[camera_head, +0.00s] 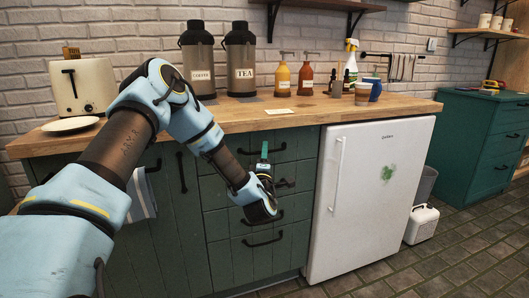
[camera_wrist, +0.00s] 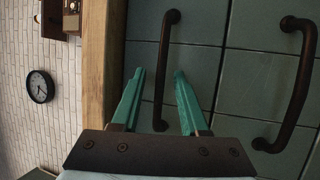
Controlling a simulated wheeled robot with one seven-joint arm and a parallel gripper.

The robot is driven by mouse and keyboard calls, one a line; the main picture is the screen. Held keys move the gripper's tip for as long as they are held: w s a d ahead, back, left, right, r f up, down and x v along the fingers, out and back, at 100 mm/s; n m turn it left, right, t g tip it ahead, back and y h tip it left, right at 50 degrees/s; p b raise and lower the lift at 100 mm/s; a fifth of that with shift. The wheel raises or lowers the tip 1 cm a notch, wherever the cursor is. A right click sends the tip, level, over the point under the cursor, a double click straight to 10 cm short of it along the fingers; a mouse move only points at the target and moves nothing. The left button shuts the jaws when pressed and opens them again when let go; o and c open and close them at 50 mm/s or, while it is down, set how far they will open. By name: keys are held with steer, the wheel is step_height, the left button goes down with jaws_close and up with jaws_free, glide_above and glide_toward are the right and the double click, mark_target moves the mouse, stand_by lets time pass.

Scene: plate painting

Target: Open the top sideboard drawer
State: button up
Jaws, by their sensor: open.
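The dark green sideboard (camera_head: 225,222) under the wooden counter has a column of drawers with dark bar handles, all looking shut. My gripper (camera_head: 264,152), with teal fingers, is in front of the top drawer (camera_head: 300,146) and hides part of its front. In the wrist view, which is turned sideways, my gripper (camera_wrist: 160,72) is open. The top drawer's handle (camera_wrist: 166,60) appears between the two fingers, apart from both. I cannot tell how deep the fingers reach around it. The second drawer's handle (camera_wrist: 303,85) is outside the fingers, to the right.
The counter (camera_head: 235,118) juts out just above the drawers. A white fridge (camera_head: 365,195) stands right of them. Bottles, black flasks (camera_head: 240,60) and a toaster (camera_head: 80,88) stand on the counter. A teal cabinet (camera_head: 480,140) is at the far right.

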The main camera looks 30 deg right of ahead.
steer(key=shift+w+d+r, duration=0.1)
steer(key=shift+w+d, duration=0.05)
steer(key=shift+w, duration=0.15)
steer(key=shift+c, duration=0.3)
jaws_close()
stand_by(1.0)
